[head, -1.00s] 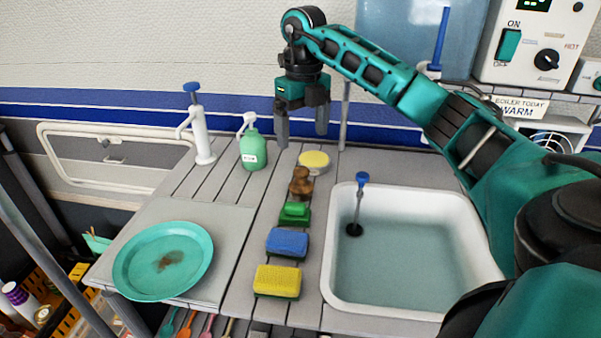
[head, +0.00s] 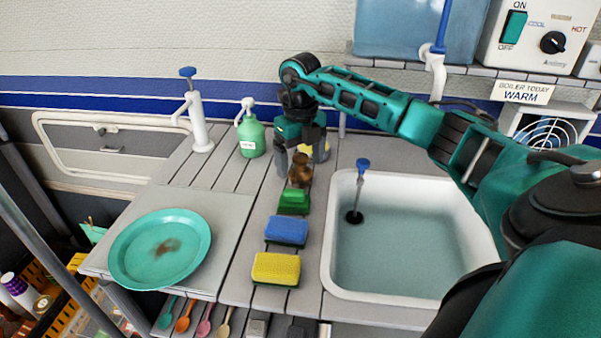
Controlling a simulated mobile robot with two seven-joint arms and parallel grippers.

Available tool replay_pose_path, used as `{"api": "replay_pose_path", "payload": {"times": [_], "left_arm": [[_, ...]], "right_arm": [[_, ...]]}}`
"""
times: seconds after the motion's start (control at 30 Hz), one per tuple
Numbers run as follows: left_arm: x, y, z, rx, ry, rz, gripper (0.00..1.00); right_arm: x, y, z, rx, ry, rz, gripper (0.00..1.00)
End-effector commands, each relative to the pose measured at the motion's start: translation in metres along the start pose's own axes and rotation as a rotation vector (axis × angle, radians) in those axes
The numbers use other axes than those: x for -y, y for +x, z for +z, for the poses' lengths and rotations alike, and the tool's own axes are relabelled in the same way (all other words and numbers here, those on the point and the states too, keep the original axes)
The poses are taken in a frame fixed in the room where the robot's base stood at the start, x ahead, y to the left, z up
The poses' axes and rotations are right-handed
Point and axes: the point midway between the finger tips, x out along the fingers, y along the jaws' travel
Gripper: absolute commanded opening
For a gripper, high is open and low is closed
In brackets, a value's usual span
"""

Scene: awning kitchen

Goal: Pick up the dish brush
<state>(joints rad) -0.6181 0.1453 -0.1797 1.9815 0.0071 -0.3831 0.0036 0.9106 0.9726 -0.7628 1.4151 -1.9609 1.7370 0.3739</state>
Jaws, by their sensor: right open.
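The dish brush (head: 301,173), a short brown wooden-looking piece with a rounded knob, stands upright on the slatted counter behind the green sponge and left of the sink. My right gripper (head: 300,161) is open and points down. Its fingers are low at the brush, one to the left and one to the right of the knob. I cannot tell whether they touch it or are a little behind it. A yellow round item (head: 321,150) behind is partly hidden by the gripper. My left gripper is out of view.
A green sponge (head: 293,203), blue sponge (head: 287,231) and yellow sponge (head: 276,269) line up in front of the brush. The sink (head: 335,270) with a blue-topped rod (head: 362,166) is right. A green soap bottle (head: 251,138) and teal plate (head: 135,267) are left.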

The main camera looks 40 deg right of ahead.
Motion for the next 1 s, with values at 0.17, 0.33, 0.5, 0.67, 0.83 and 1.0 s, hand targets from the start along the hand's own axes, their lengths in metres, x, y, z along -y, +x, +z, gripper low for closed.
{"api": "replay_pose_path", "payload": {"times": [0.17, 0.33, 0.5, 0.67, 0.83, 1.0], "left_arm": [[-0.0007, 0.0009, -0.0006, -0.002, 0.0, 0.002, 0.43], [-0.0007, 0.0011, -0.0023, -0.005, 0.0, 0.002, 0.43], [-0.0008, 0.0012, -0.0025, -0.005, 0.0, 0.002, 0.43], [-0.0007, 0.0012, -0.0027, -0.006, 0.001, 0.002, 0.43], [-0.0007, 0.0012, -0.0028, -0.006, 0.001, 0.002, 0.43], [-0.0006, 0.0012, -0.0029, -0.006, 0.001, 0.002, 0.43]], "right_arm": [[0.0003, 0.0145, 0.0001, 0.001, 0.0, -0.001, 0.9], [0.0003, 0.0147, 0.0003, 0.001, -0.001, -0.001, 0.9], [0.0003, 0.0146, 0.0003, 0.001, 0.0, 0.0, 0.78], [0.0003, 0.0145, 0.0003, 0.001, 0.0, 0.0, 0.62], [0.0004, 0.0144, 0.0003, 0.001, 0.0, 0.0, 0.46], [0.0004, 0.0144, 0.0003, 0.001, 0.0, 0.0, 0.3]]}}
